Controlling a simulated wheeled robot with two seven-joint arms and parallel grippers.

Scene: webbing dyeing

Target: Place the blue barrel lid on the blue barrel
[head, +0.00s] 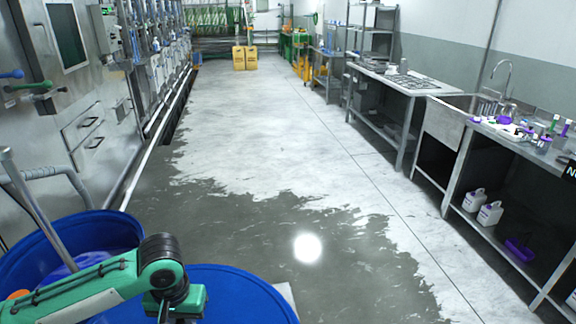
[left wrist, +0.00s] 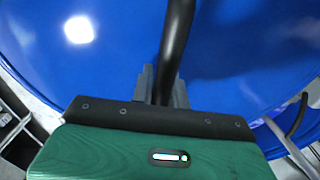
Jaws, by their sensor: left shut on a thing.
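The blue barrel (head: 20,261) stands open at the lower left of the head view, with bluish contents showing inside. The blue barrel lid (head: 245,295) is a broad blue disc just right of it, partly cut off by the bottom edge. In the left wrist view the lid (left wrist: 240,50) fills most of the picture, with a black bar handle (left wrist: 177,40) across it. My left gripper (head: 166,311) is over the lid in the head view. In the left wrist view its fingers (left wrist: 162,88) are shut on the handle. My right gripper is in neither view.
A metal rod (head: 38,212) slants down into the barrel. Steel machines (head: 90,125) line the left wall. A steel bench with a sink (head: 462,103) and bottles runs along the right. The partly wet floor (head: 260,170) between is clear. Yellow signs (head: 245,58) stand far back.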

